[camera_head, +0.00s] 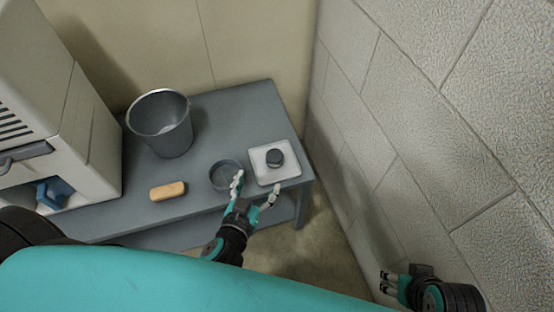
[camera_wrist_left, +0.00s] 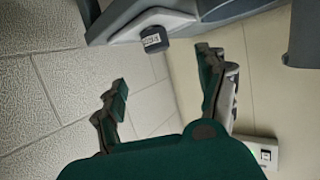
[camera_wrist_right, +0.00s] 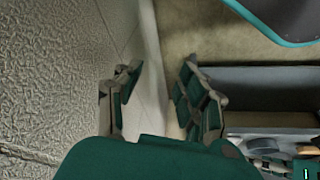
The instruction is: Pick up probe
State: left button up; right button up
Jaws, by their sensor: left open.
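No object is clearly recognisable as a probe. A short dark cylinder (camera_head: 274,158) sits on a white square tray (camera_head: 262,177) at the right end of the grey table; in the left wrist view the cylinder (camera_wrist_left: 152,38) carries a small white label. My left gripper (camera_head: 256,190) is open and empty at the table's front edge, in front of the tray and a round grey dish (camera_head: 222,176). In the left wrist view its fingers (camera_wrist_left: 163,70) are apart, with the cylinder beyond them. My right gripper (camera_head: 386,283) is away from the table, low by the wall; its fingers (camera_wrist_right: 158,78) are apart and empty.
The grey table (camera_head: 205,150) also holds a metal bucket (camera_head: 172,138) and an orange block (camera_head: 168,191). A white machine (camera_head: 98,140) stands at the left. A block wall (camera_head: 430,130) closes the right side. Floor shows between table and wall.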

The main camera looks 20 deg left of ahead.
pick_arm(q)
send_near(274, 155)
jog(key=x, duration=0.3)
jog(key=b+x, duration=0.1)
jog(key=shift+w+a+f, duration=0.2)
jog(key=shift+a+f, duration=0.05)
jog(key=shift+f, duration=0.2)
jog(key=x, duration=0.3)
jog(key=b+x, duration=0.1)
jog(key=x, duration=0.1)
jog(key=shift+w+d+r, duration=0.2)
jog(key=shift+w+d, duration=0.05)
jog(key=shift+w, duration=0.15)
jog(key=c, duration=1.3)
pick_arm(e)
jog(key=w+a+r+t, duration=0.1)
jog(key=w+t, duration=0.1)
jog(key=w, duration=0.2)
jog(key=w+a+r+t+y, duration=0.1)
jog(key=w+a+r+t, duration=0.1)
jog(key=w, duration=0.3)
jog(key=shift+w+r+t, duration=0.2)
jog(key=shift+r+t, duration=0.1)
jog(key=shift+t, duration=0.4)
